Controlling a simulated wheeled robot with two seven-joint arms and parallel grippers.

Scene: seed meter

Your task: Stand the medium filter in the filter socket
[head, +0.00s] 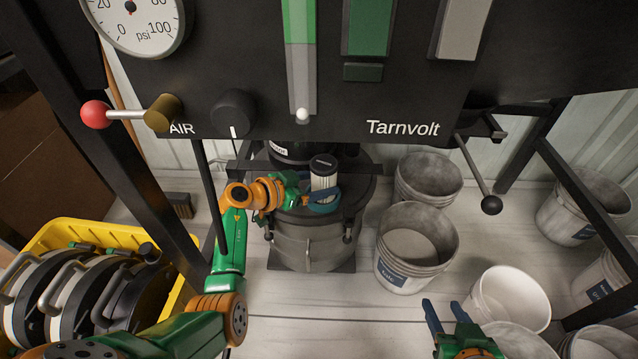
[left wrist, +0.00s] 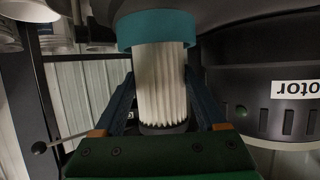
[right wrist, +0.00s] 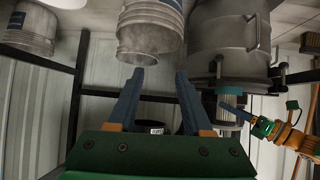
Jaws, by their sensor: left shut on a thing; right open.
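The filter is a white pleated cylinder (head: 323,182) with a dark cap and a teal band at its lower end. My left gripper (head: 316,203) is shut on it, and it looks upright over the lid of the grey metal canister (head: 308,243). In the left wrist view the pleated filter (left wrist: 160,85) sits between the fingers, teal band at the picture's top. It also shows in the right wrist view (right wrist: 228,107). I cannot make out the filter socket or whether the filter touches the lid. My right gripper (head: 444,308) is open and empty, low at the right.
A black motor housing (left wrist: 275,88) is close beside the filter. The Tarnvolt panel (head: 330,105) overhangs the canister. Grey buckets (head: 416,248) and a white bucket (head: 508,298) stand to the right. A yellow crate (head: 95,232) holds several lidded parts at left.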

